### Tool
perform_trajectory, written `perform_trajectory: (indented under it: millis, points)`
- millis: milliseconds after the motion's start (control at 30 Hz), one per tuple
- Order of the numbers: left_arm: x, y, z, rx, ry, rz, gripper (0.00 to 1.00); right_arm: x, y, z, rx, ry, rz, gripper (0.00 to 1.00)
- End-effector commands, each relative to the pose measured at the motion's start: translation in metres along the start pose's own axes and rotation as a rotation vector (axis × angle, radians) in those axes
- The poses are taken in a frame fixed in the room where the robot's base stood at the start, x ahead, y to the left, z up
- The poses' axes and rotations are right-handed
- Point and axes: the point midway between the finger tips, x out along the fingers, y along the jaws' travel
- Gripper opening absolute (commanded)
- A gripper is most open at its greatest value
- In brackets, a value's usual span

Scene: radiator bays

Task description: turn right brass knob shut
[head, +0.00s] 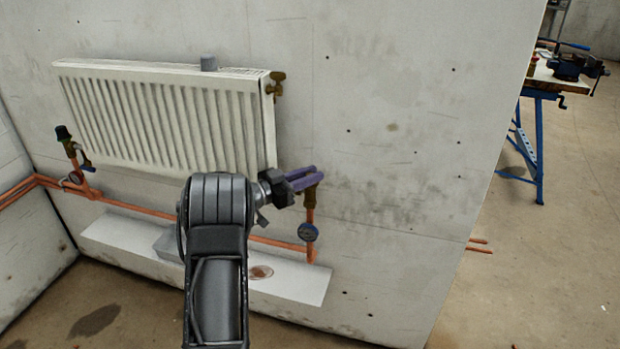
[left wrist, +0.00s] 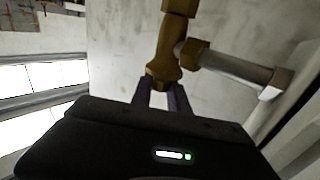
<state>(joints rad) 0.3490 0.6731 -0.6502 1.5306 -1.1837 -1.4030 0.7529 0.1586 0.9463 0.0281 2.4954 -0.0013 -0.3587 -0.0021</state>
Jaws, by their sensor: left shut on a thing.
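The right brass valve stands at the lower right corner of the white radiator (head: 165,120). Its brass body (head: 310,193) shows just under my fingers in the head view. My left gripper (head: 304,177), with purple fingers, reaches it from the left and is shut on its brass knob. In the left wrist view, the two fingers (left wrist: 160,95) close around the flared end of the brass knob (left wrist: 163,70). A grey tailpiece (left wrist: 235,68) leads off the valve body to the right. My right gripper is not in view.
A copper pipe (head: 150,210) runs low along the wall, with a round gauge (head: 308,232) below the valve. A brass fitting (head: 276,84) is at the radiator's upper right. A black-capped valve (head: 66,138) is at left. A pale ledge (head: 300,280) lies below.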

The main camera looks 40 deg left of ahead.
Motion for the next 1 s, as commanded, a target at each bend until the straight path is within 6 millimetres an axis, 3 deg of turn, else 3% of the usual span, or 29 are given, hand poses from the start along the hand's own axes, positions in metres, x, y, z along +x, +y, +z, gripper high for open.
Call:
perform_trajectory:
  millis: [267,300,533,833,1000]
  points:
    - [0.0,-0.001,-0.002,0.002,0.003,-0.003,0.0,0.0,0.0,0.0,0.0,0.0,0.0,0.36]
    - [0.0,-0.001,-0.002,0.003,0.004,-0.003,0.22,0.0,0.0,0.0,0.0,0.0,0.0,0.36]
    - [0.0,-0.001,-0.001,0.001,0.003,-0.002,0.41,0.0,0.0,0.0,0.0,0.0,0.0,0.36]
    - [-0.001,0.0,0.0,0.0,0.001,-0.002,0.42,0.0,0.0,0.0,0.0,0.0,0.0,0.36]
    - [-0.015,-0.002,0.0,0.0,0.003,-0.005,0.42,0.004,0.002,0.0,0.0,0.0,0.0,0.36]
